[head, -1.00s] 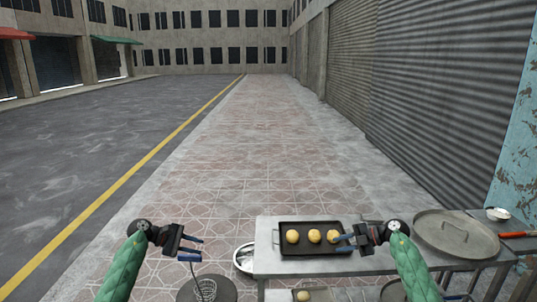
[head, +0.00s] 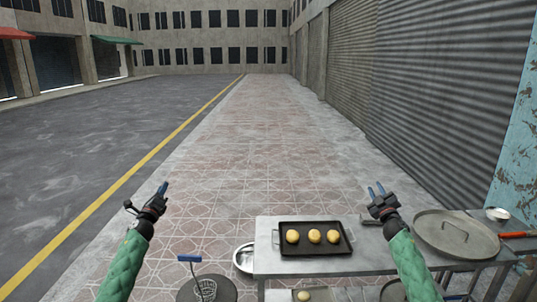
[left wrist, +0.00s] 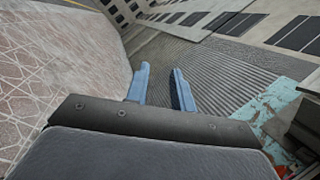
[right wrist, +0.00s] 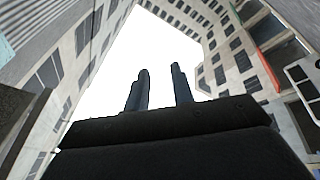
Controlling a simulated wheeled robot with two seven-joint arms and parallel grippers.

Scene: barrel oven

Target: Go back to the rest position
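My left gripper (head: 163,188) is raised at the left in the head view, over the pavement, with its fingers pointing up. In the left wrist view its two blue fingers (left wrist: 160,88) stand apart with nothing between them. My right gripper (head: 376,189) is raised beyond the back edge of the table in the head view, right of the black tray. In the right wrist view its fingers (right wrist: 160,90) stand apart and empty, pointing at the sky. Neither gripper touches anything.
A black tray (head: 287,250) with three round dough balls (head: 314,236) rests on the grey table (head: 265,262). A round metal lid (head: 457,232) lies to the right. A blue-handled hook (head: 190,258) stands over a dark round base at lower left. The pavement ahead is clear.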

